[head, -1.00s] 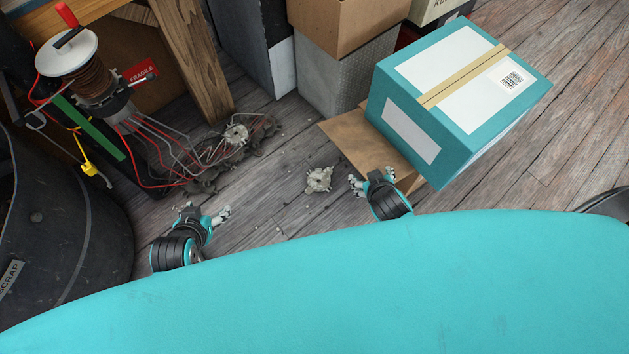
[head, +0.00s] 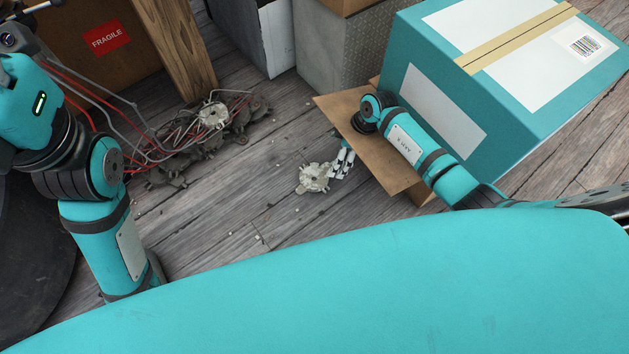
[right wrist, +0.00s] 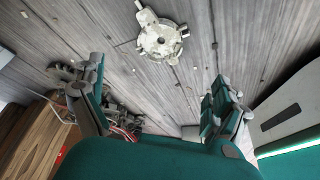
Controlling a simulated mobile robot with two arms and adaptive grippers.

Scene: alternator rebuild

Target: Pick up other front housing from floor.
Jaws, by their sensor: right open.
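A pale metal front housing (head: 313,178), round with lugs, lies on the plank floor. It also shows in the right wrist view (right wrist: 161,42), near the top, beyond my fingers. My right gripper (head: 342,162) is just to its right in the head view, pointing down. In the right wrist view my right gripper (right wrist: 158,100) is open with nothing between its fingers. A similar pale part (head: 213,115) sits on a heap of wires and debris. My left arm is at the left edge; its gripper is not visible.
A brown cardboard flap (head: 345,112) lies under my right forearm, beside a large teal box (head: 520,110). A wooden leg (head: 185,60) and grey boxes (head: 335,65) stand behind. Red and grey wires (head: 120,105) trail at left. The floor in front of the housing is clear.

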